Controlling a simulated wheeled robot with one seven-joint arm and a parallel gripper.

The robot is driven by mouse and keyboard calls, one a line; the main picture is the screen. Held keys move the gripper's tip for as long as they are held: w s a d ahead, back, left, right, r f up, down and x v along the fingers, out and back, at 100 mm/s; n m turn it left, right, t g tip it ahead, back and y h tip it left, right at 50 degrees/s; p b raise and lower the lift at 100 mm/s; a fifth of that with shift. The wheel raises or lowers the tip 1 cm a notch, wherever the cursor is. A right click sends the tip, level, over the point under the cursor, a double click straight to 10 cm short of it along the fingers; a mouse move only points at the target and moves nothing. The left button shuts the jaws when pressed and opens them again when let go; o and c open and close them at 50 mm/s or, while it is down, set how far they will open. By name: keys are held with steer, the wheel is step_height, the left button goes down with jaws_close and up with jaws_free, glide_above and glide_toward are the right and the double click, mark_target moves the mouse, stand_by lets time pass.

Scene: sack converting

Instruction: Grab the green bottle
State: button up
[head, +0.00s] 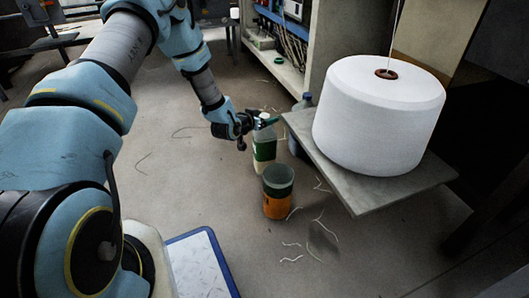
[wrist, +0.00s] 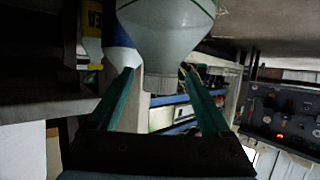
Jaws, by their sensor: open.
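The green bottle (head: 264,150), with a green and white label, stands upright on the floor just behind an orange and green tub. My gripper (head: 262,121) is at the top of the bottle in the head view. In the wrist view the bottle (wrist: 165,35) appears upside down, pale green, with its white cap (wrist: 164,86) pointing down the picture. The green fingers of my gripper (wrist: 161,90) are open, one on each side of the cap and neck. I cannot tell whether they touch it. The bottle's lower body is out of the wrist view.
The orange and green tub (head: 277,192) stands close in front of the bottle. To the right, a grey shelf (head: 365,197) carries a big white thread spool (head: 378,115). A bluish bottle (head: 304,102) is partly hidden by the shelf. A blue-edged white board (head: 198,262) lies at front left.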

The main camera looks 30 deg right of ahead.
steer(key=shift+c, duration=0.4)
jaws_close()
stand_by(0.9)
steer(key=shift+r, duration=0.1)
